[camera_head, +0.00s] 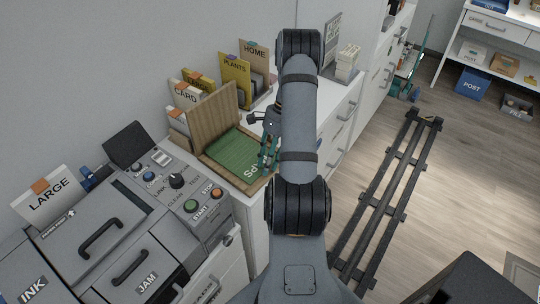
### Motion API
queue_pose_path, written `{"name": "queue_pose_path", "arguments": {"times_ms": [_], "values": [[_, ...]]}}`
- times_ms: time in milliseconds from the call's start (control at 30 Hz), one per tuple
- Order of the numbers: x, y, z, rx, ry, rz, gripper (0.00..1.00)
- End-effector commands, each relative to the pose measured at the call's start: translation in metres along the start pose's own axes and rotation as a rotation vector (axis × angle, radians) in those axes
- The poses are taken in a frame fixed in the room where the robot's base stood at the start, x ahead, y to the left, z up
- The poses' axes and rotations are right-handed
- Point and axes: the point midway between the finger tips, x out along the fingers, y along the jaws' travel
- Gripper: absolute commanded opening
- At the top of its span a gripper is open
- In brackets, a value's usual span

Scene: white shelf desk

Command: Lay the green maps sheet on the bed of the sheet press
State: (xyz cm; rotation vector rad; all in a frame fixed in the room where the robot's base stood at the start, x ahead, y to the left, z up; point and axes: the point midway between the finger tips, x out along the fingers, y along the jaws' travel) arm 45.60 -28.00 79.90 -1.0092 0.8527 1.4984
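The green maps sheet (233,153) appears flat on the lower board of an open wooden hinged piece (215,118), which looks like the sheet press. The press's upper board stands raised at the back left. White lettering on the sheet is partly visible near its right corner. My gripper (268,154) points down at the sheet's right edge, with teal fingers. Whether the fingers touch or hold the sheet cannot be told, and their gap is too small to read. The arm hides the counter to the right of the press.
A grey printer-like machine (120,232) with buttons stands at the front left. Card folders (236,78) stand behind the press against the wall. A white block stack (347,62) sits farther along the counter. A dark floor rail (390,190) runs at the right.

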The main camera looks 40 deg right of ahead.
Motion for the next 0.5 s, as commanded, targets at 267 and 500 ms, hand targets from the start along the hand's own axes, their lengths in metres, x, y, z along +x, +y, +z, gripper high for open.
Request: {"name": "queue_pose_path", "arguments": {"times_ms": [267,500], "values": [[-0.047,-0.001,-0.002,0.000,0.006,-0.005,0.31],[-0.094,0.000,-0.001,0.001,0.005,-0.003,0.31]]}}
